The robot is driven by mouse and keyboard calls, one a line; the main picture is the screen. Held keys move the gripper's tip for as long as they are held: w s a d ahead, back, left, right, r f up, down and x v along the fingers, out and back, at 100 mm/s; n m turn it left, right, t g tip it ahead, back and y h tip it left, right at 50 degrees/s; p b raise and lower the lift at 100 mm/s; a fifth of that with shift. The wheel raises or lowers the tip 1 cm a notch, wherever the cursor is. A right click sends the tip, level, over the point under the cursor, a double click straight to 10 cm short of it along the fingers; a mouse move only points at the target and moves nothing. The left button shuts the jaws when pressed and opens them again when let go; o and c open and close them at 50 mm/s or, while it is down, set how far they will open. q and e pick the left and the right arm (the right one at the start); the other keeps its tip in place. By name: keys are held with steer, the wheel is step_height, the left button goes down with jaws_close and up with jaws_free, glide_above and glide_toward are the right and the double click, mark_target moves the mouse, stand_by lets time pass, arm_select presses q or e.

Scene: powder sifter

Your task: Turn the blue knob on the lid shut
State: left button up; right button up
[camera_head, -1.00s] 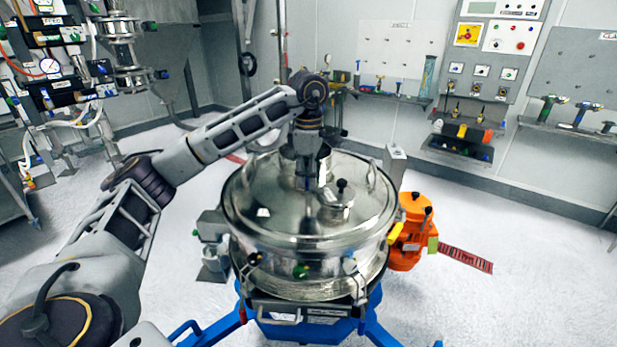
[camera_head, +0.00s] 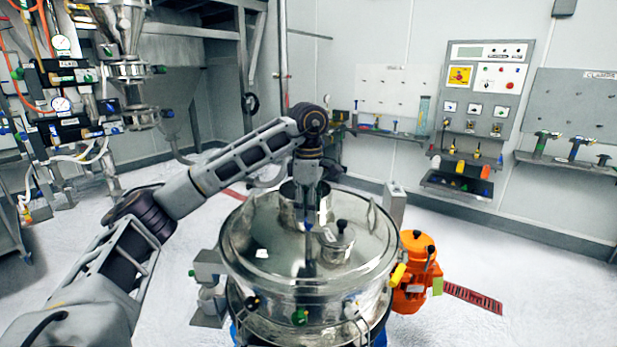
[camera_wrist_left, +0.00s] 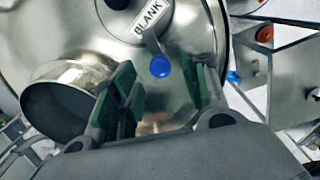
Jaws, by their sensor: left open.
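The round, shiny metal lid (camera_head: 268,238) sits on the sifter. In the left wrist view, the blue knob (camera_wrist_left: 160,66) is at the end of a short metal lever on the lid, beside a label reading BLANK (camera_wrist_left: 152,18). My left gripper (camera_head: 309,212) comes down over the lid from above. In the wrist view, its green-padded fingers (camera_wrist_left: 166,74) are open, one on each side of the knob in the picture. I cannot tell how deep the knob sits between them. They do not grip it. In the head view, the gripper largely covers that spot. My right gripper is not visible.
A metal port (camera_wrist_left: 62,98) rises from the lid close to the left finger in the wrist view. A small cap with a black knob (camera_head: 336,243) stands right of the gripper in the head view. An orange motor (camera_head: 415,270) is right of the sifter.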

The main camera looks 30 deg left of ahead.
arm_select(q)
step_height(320, 180, up, 9)
stand_by(1.5)
stand_by(0.8)
